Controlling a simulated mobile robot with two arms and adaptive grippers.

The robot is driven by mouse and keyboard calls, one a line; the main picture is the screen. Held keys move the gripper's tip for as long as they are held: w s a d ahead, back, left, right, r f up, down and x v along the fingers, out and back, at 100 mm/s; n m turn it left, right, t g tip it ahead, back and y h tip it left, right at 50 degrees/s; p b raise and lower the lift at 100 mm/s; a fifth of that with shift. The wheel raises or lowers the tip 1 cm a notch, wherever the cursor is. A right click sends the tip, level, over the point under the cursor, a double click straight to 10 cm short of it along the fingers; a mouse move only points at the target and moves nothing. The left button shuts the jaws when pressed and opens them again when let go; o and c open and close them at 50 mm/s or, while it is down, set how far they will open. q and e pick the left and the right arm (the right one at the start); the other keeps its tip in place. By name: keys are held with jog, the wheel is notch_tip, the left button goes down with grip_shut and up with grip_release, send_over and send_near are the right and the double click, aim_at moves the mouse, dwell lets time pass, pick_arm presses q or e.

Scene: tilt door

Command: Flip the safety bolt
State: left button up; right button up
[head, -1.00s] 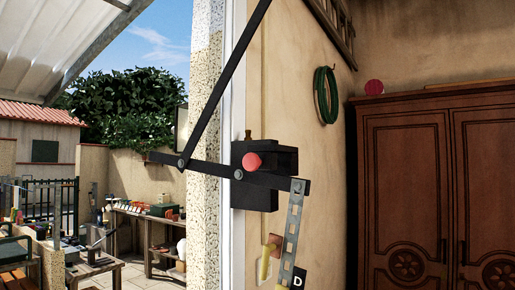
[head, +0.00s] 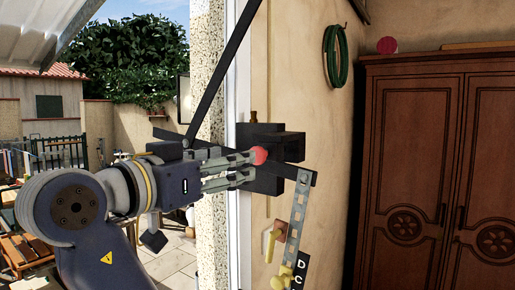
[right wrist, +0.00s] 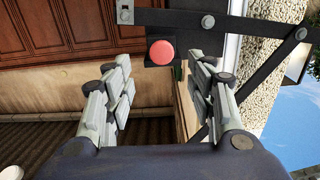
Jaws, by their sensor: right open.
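The safety bolt's red round knob (head: 259,155) sits on a black lock block (head: 290,147) on the door frame. My right gripper (head: 248,168) reaches in from the left, its fingertips close to the knob in the head view. In the right wrist view the red knob (right wrist: 161,52) shows beyond and between the two spread fingers (right wrist: 163,68), a little nearer the right one. The fingers are open with nothing between them, and I see no contact with the knob. My left gripper is not in view.
A dark lever bar (head: 308,177) and a long diagonal rod (head: 222,75) run close to the gripper. A perforated metal strip (head: 297,215) and a yellow handle (head: 270,245) hang below. A wooden wardrobe (head: 425,170) stands right; an outdoor yard lies left.

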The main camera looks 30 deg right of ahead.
aim_at(257, 157)
jog(key=p+x, duration=0.4)
jog(key=x, duration=0.6)
jog(key=shift+w, duration=0.15)
jog(key=c, duration=1.2)
grip_shut()
